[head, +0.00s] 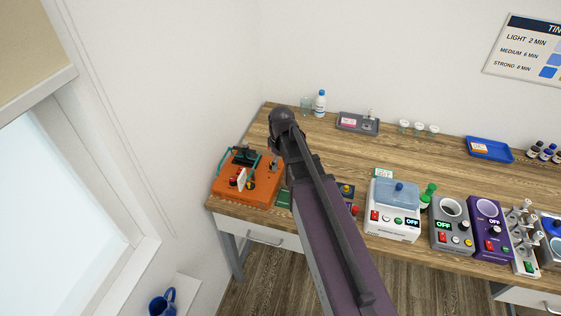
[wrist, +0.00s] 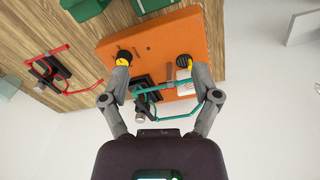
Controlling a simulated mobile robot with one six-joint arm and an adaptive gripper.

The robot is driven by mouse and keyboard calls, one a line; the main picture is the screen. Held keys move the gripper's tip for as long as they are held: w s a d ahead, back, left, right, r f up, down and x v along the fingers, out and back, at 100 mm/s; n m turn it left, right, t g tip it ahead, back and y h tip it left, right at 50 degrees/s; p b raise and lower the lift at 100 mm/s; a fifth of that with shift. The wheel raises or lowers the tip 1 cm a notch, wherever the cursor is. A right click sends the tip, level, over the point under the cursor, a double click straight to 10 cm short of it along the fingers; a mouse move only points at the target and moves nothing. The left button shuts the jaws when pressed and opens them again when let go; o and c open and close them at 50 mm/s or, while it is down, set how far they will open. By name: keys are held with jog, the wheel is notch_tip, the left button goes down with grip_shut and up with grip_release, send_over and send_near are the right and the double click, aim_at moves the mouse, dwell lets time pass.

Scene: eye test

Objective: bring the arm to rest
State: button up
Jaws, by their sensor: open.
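My gripper (wrist: 156,72) is open in the wrist view, its two grey fingers spread apart with nothing gripped between them. The fingers reach toward an orange box (wrist: 150,42) with a teal frame (wrist: 165,88) in front of it. The teal frame crosses the space between the fingers; I cannot tell whether they touch it. Yellow-and-black pieces show by both fingertips. In the head view my arm stretches from the lower right toward the back left of the table, and I cannot make out the gripper's fingers. The orange box (head: 262,190) stands at the table's left end there.
The wooden table (head: 310,150) also bears a white device (head: 393,220), a grey device (head: 452,232), a purple device (head: 488,228), a blue tray (head: 489,153) and a bottle (head: 320,103). A red frame (wrist: 50,72) lies beside the orange box. A blue mug (head: 162,304) stands lower left.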

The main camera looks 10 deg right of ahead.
dwell(0.3)
jog(key=s+m, duration=0.8)
jog(key=s, duration=0.2)
jog(key=s+f+b, duration=0.3)
jog(key=f+b, duration=0.3)
jog(key=shift+s+f+m+g+b, duration=0.2)
jog(key=shift+f+m+g+b, duration=0.1)
jog(key=shift+f+b, duration=0.05)
jog(key=shift+w, duration=0.15)
dwell(2.1)
